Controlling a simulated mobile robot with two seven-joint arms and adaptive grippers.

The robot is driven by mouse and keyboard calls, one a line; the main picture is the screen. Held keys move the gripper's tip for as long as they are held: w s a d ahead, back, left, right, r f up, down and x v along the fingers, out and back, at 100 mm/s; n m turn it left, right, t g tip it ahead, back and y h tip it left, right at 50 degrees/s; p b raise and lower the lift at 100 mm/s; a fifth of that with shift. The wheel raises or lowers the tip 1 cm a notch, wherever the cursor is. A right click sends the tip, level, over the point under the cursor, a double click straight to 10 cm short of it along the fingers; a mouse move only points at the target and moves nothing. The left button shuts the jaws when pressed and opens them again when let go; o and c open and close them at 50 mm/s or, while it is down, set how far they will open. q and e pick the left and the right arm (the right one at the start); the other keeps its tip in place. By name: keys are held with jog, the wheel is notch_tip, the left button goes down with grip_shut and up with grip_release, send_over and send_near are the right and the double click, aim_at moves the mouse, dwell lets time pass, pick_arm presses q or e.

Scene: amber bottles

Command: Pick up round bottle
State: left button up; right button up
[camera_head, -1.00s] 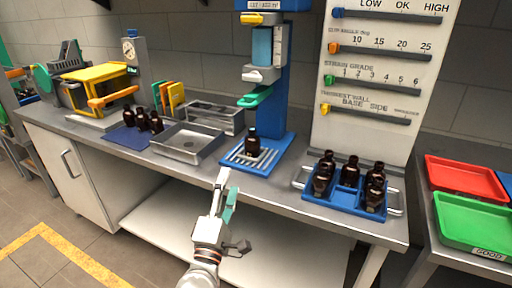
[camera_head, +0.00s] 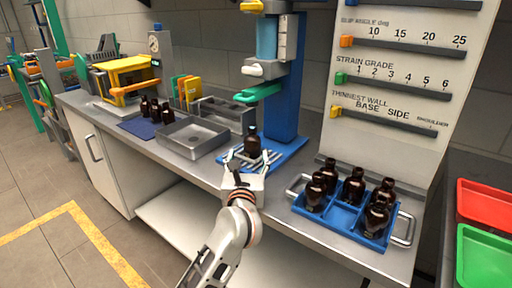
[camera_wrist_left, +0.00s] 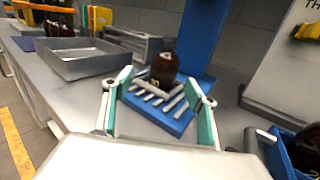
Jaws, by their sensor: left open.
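A dark amber round bottle (camera_head: 252,143) stands upright on the slatted blue base (camera_head: 285,153) of the blue press. In the left wrist view the bottle (camera_wrist_left: 164,66) stands beyond and between my fingers. My left gripper (camera_head: 247,163) is open and empty, just in front of the bottle. Its green-padded fingers (camera_wrist_left: 160,108) are spread in the left wrist view, with the slatted base between them. The fingers are short of the bottle and do not close around it. My right gripper is not in view.
A blue crate (camera_head: 338,217) with several amber bottles stands to the right. A steel tray (camera_head: 196,140) lies to the left, and several bottles stand on a blue mat (camera_head: 140,127). Red (camera_head: 486,204) and green (camera_head: 484,258) trays are at far right.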

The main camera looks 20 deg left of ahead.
aim_at(252, 148)
pick_arm(q)
jog(key=shift+w+d, duration=0.1)
jog(key=shift+w, duration=0.05)
jog(key=shift+x, duration=1.2)
jog(key=shift+d+b+x, duration=0.15)
jog(key=shift+b+x, duration=0.05)
jog(key=shift+x, duration=1.1)
jog(key=shift+d+b+x, duration=0.15)
jog(key=shift+x, duration=1.2)
jog(key=shift+r, duration=0.2)
jog(key=c, duration=1.4)
